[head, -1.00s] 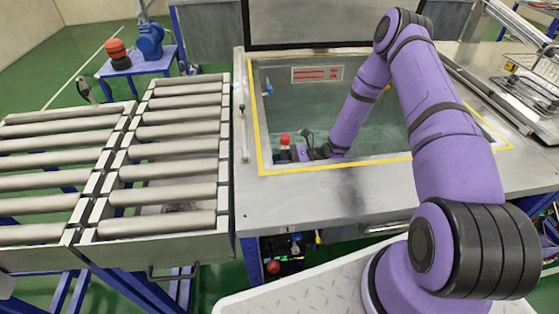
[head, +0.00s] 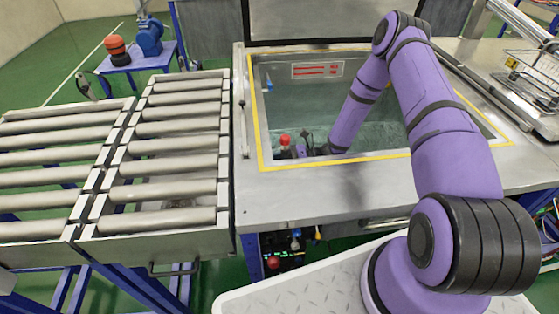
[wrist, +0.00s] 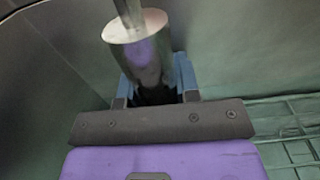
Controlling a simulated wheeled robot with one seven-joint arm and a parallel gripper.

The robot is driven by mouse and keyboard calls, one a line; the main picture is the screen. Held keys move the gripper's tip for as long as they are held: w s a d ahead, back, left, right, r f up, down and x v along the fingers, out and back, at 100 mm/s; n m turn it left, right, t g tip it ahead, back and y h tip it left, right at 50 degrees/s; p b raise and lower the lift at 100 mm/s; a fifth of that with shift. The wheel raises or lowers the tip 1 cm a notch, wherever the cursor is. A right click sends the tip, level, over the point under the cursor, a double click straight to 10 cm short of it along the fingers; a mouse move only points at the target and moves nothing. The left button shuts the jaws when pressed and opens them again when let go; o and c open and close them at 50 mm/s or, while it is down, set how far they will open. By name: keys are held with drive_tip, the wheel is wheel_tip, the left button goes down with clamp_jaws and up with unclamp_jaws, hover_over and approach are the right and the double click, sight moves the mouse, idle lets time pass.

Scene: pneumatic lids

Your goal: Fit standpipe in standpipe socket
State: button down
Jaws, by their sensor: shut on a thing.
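The standpipe is a metal cylinder (wrist: 142,45) with a thinner stem rising from its top in the wrist view. My gripper (wrist: 152,88) is shut on it, with a blue finger on each side. The cylinder looks close to upright, and its lower end is hidden between the fingers and behind the gripper body. In the head view my gripper (head: 303,154) is low in the tank's near left corner, beside a red-topped piece (head: 285,141); I cannot tell whether this is the standpipe's top. The standpipe socket cannot be made out in either view.
The open tank (head: 300,163) has a yellow-edged rim, and its walls stand close around my gripper. A green grid-like floor (wrist: 290,135) shows at right in the wrist view. Roller conveyors (head: 180,140) stand left of the tank, and a wire basket (head: 535,75) at right.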

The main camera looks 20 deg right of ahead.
drive_tip(key=shift+f, duration=0.2)
drive_tip(key=c, duration=0.8)
unclamp_jaws()
drive_tip(key=shift+f, duration=0.1)
drive_tip(key=shift+o, duration=0.2)
drive_tip(key=d, duration=0.3)
drive_tip(key=s+d, duration=0.1)
drive_tip(key=d, duration=0.3)
drive_tip(key=s+d, duration=0.1)
drive_tip(key=d, duration=0.2)
drive_tip(key=shift+d, duration=0.3)
